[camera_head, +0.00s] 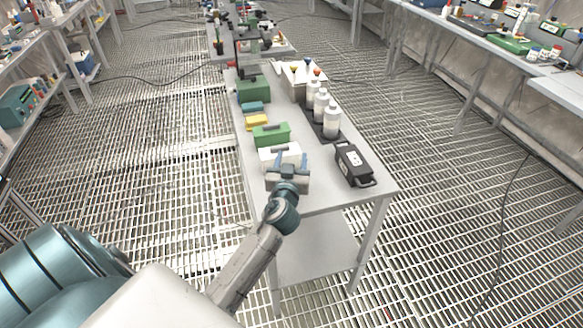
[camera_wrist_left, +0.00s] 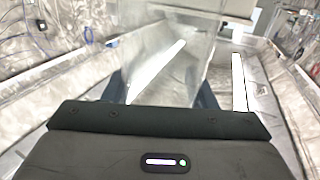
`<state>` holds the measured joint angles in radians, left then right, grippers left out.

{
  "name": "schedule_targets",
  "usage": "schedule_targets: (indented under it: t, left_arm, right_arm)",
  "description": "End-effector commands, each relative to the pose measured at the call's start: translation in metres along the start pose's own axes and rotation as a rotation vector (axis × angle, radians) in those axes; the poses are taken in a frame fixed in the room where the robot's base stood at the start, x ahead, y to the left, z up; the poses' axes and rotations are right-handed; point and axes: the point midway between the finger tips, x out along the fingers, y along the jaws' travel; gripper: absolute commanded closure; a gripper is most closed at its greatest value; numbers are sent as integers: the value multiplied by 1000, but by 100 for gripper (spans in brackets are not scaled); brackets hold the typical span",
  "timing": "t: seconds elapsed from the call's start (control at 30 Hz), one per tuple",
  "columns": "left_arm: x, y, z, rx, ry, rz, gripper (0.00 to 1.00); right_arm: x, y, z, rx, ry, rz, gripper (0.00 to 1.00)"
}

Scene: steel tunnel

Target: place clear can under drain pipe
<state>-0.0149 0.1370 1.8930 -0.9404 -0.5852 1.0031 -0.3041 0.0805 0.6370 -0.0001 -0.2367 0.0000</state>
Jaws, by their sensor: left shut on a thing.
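My left gripper (camera_head: 284,162) is over the front end of the middle table. In the left wrist view the two blue fingers (camera_wrist_left: 162,92) are shut on a clear can (camera_wrist_left: 180,45), a see-through, glassy thing that rises out of the top of the picture. In the head view the gripper hides most of it, and I cannot tell whether it touches the table. I cannot pick out a drain pipe in either view. My right gripper is not in view.
The middle table (camera_head: 318,195) holds a black case (camera_head: 353,165), several white bottles (camera_head: 332,122), a green box (camera_head: 271,135) and a yellow block (camera_head: 257,121). Benches (camera_head: 480,55) line both sides. The grating floor (camera_head: 165,165) is open, with loose cables.

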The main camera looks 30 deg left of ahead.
Motion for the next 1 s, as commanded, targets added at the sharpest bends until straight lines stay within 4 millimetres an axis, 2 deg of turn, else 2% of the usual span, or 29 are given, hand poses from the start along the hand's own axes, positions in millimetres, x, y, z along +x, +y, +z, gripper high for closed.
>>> schedule_targets:
  t: [0.03, 0.1, 0.27, 0.53, 0.57, 0.67, 1.0]
  left_arm:
    - [-1, 0, 19, 0, -4, 0, 75]
    - [-1, 0, 25, -1, -4, 0, 75]
    - [-1, 0, 24, 0, -2, 0, 75]
    - [-2, 0, 29, -1, -3, 0, 75]
    - [-2, 0, 29, -1, -3, 0, 46]
    - [-2, 0, 28, -1, -3, 0, 27]
    - [-2, 0, 27, 1, -4, 0, 27]
  right_arm:
    - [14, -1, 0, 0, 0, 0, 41]
    - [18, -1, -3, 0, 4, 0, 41]
    - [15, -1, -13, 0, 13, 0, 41]
    - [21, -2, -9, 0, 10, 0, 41]
    - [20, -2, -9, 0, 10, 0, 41]
    - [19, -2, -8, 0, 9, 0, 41]
    - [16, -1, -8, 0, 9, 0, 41]
